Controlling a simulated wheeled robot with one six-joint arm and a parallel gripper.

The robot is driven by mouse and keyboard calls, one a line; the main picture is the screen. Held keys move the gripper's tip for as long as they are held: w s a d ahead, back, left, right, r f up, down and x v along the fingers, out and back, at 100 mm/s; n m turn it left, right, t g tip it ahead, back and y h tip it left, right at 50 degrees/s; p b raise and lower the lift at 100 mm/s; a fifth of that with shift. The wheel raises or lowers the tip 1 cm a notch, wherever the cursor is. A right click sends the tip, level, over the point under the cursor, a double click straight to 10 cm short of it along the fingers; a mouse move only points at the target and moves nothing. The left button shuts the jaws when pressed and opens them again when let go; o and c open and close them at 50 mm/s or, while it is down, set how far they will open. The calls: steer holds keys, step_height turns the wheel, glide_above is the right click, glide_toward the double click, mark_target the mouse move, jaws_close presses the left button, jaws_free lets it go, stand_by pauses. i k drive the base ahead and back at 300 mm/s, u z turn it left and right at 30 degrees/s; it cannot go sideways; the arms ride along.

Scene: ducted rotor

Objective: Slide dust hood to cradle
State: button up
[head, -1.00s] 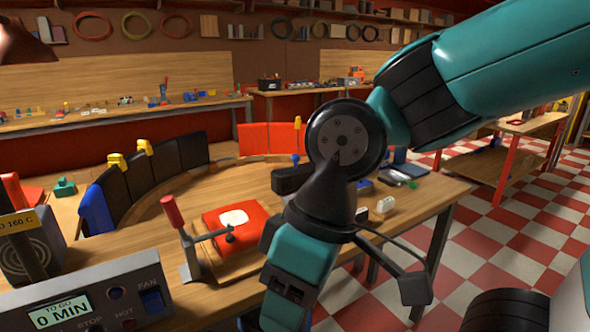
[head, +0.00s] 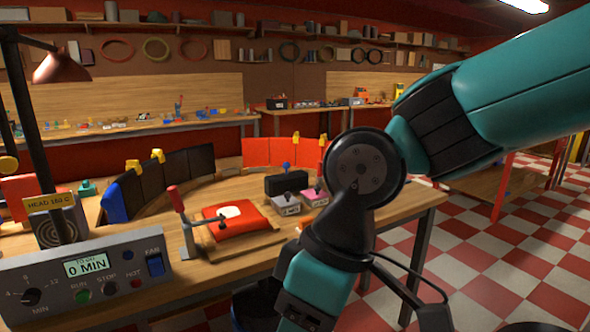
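I cannot tell for certain which thing is the dust hood or the cradle. A dark box (head: 285,184) with a blue knob on top stands on the wooden bench, behind small grey and pink blocks. A red pad (head: 238,226) with a white patch lies on a board, with a red-handled clamp (head: 187,228) at its left. Curved dark panels (head: 150,187) with yellow clips and red panels (head: 270,152) form an arc behind. My arm crosses the right side and hides part of the bench. My gripper's fingers do not show.
A control panel (head: 90,268) reading 0 MIN fills the front left, with a lamp (head: 62,67) above it. The workbench (head: 405,208) ends at the right, beside open checkered floor (head: 480,245). Other benches stand along the back wall.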

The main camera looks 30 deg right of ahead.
mark_target(275, 186)
steer(key=z, duration=0.5)
steer(key=i, duration=1.65)
steer(key=u, duration=0.45)
